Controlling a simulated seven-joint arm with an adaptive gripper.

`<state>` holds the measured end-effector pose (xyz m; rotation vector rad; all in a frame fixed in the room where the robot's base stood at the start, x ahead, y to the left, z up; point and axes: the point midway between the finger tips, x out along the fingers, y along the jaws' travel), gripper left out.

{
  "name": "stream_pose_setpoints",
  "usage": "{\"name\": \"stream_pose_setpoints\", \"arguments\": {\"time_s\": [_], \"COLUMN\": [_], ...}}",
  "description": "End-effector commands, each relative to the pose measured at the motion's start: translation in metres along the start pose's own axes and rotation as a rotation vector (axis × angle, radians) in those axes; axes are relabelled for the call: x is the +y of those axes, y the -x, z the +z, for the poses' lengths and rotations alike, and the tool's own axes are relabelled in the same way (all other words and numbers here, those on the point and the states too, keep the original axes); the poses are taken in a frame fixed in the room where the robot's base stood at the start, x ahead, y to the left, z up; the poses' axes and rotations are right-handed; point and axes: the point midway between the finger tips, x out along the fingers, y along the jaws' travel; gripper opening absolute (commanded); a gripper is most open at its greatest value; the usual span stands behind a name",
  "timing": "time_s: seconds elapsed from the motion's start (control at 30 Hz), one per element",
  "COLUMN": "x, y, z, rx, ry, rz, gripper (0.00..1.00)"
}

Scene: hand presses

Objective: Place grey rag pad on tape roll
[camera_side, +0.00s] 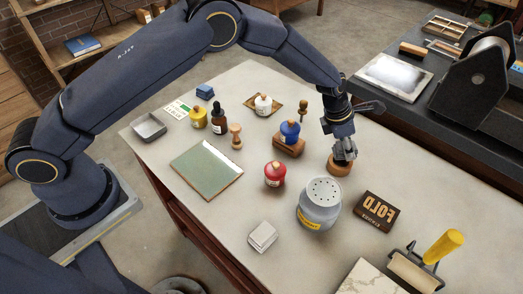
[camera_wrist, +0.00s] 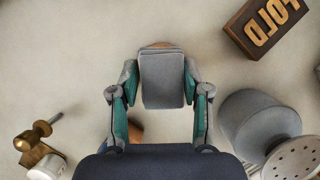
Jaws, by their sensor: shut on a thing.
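My gripper (camera_wrist: 161,84) is shut on the grey rag pad (camera_wrist: 162,80), which sits between its green-lined fingers in the wrist view. In the side view my gripper (camera_side: 345,150) points down right over the brown, round tape roll (camera_side: 339,169) on the table. In the wrist view only a thin brown edge of the tape roll (camera_wrist: 160,45) shows past the far end of the pad; the pad hides the rest. I cannot tell whether the pad touches the roll or is just above it.
A grey shaker can (camera_side: 320,204) and a dark FOLD block (camera_side: 377,211) stand nearby. A blue bottle (camera_side: 290,131) on a wooden block and a brass-and-wood stamp (camera_side: 303,112) are on the other side. A red bottle (camera_side: 275,174) stands left.

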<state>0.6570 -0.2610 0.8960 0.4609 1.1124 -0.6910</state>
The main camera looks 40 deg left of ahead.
Motion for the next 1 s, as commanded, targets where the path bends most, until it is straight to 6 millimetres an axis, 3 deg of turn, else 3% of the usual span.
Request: {"name": "stream_pose_setpoints", "arguments": {"time_s": [0.17, 0.5, 0.53, 0.77, 1.0], "x": [-0.001, -0.001, -0.001, -0.001, -0.001], "y": [-0.024, -0.026, -0.027, -0.026, -0.026], "z": [-0.011, -0.012, -0.013, -0.012, -0.012], "rx": [0.003, 0.002, 0.002, 0.002, 0.002], "ry": [0.0, -0.001, -0.001, -0.001, -0.001], "rz": [-0.001, -0.001, -0.001, -0.001, -0.001], "gripper": [0.15, 0.15, 0.48, 0.72, 0.72]}}
